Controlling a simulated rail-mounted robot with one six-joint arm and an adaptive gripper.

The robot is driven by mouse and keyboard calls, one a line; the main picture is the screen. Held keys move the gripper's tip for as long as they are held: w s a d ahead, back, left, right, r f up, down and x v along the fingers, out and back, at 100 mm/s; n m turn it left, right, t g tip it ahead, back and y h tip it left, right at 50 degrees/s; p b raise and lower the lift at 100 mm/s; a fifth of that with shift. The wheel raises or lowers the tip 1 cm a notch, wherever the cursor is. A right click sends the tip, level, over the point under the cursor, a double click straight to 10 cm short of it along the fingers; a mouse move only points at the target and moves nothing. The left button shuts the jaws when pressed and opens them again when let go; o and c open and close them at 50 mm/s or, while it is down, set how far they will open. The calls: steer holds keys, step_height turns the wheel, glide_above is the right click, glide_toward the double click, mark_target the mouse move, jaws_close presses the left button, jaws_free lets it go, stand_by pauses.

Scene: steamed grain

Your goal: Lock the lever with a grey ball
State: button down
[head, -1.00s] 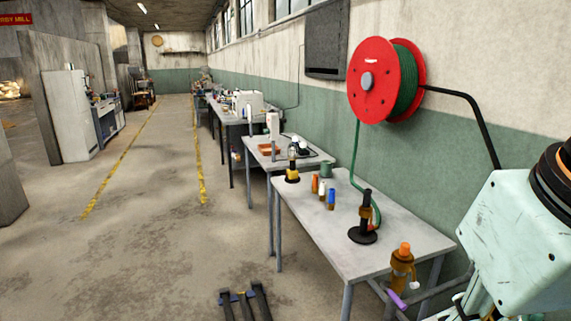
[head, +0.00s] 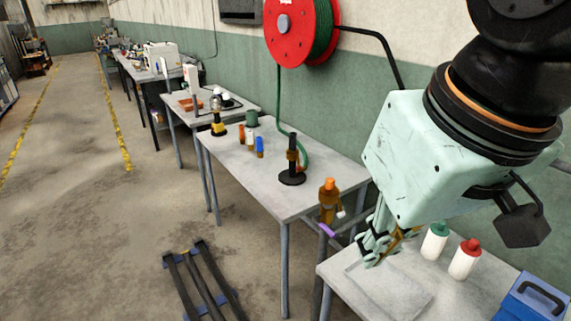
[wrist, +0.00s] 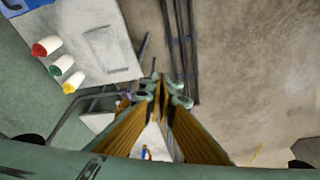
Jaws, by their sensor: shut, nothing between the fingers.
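A brown valve (head: 328,205) with an orange top stands on a pipe at the near right end of the long grey table in the head view. A small pale grey-white ball (head: 340,214) sticks out at its right side, and a purple handle (head: 327,231) sits lower on it. The lever's arm behind the ball is too small to make out. My gripper (head: 372,255) is shut and empty, to the right of the valve and apart from it in the picture. In the wrist view its fingers (wrist: 162,88) are together; a purple bit (wrist: 123,104) shows just left of them.
A near table (head: 345,285) holds bottles with green (head: 434,243) and red (head: 466,259) caps and a blue toolbox (head: 533,300). The long table (head: 240,175) carries a black stand (head: 291,172) and small bottles. A dark rack (head: 200,280) lies on the floor.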

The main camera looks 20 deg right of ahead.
steer(key=w+d+f+m+g+y+p, duration=0.1)
steer(key=w+d+m+p, duration=0.25)
steer(key=w, duration=0.75)
steer(key=w+d+f+m+p, duration=0.15)
steer(key=w+p, duration=0.25)
steer(key=w, duration=0.6)
steer(key=w+d+f+m+p, duration=0.3)
steer(key=w+d+f, duration=0.3)
steer(key=d, duration=0.3)
steer(key=w+d+f+m+p, duration=0.3)
steer(key=w+d+f, duration=0.3)
steer(key=d+f, duration=0.3)
steer(key=shift+w+m+g+y+p, duration=0.15)
steer(key=shift+m+g+y+p, duration=0.15)
steer(key=shift+m, duration=0.5)
steer(key=shift+d, duration=0.1)
